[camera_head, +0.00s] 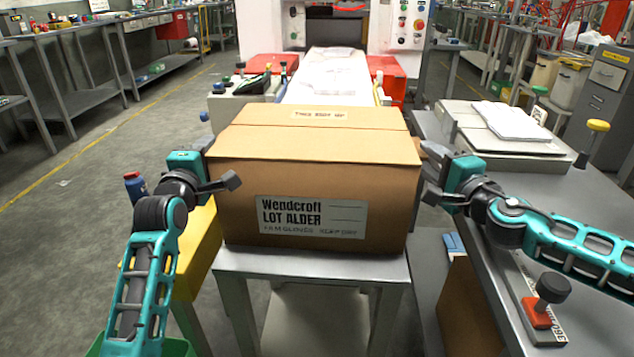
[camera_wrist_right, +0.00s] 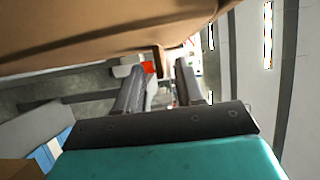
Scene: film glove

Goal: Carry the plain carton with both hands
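The brown carton (camera_head: 315,150) stands upright and closed on a small grey stand (camera_head: 310,262). Its front has a white printed label reading "Wendcroft LOT ALDER", and its top has a small pale label. My left gripper (camera_head: 218,165) is open at the carton's left side, one finger showing before the front left corner. My right gripper (camera_head: 429,172) is open at the right side, its fingers spread. In the right wrist view, the fingers (camera_wrist_right: 161,68) are apart below the carton's brown face (camera_wrist_right: 100,28). I cannot tell whether either gripper touches the carton.
A grey bench (camera_head: 590,200) at the right holds a flat scale with papers (camera_head: 508,121) and a red-based knob (camera_head: 543,305). A yellow surface (camera_head: 197,255) lies beside the stand at left. Behind the carton is a white conveyor (camera_head: 330,75). Floor at left is open.

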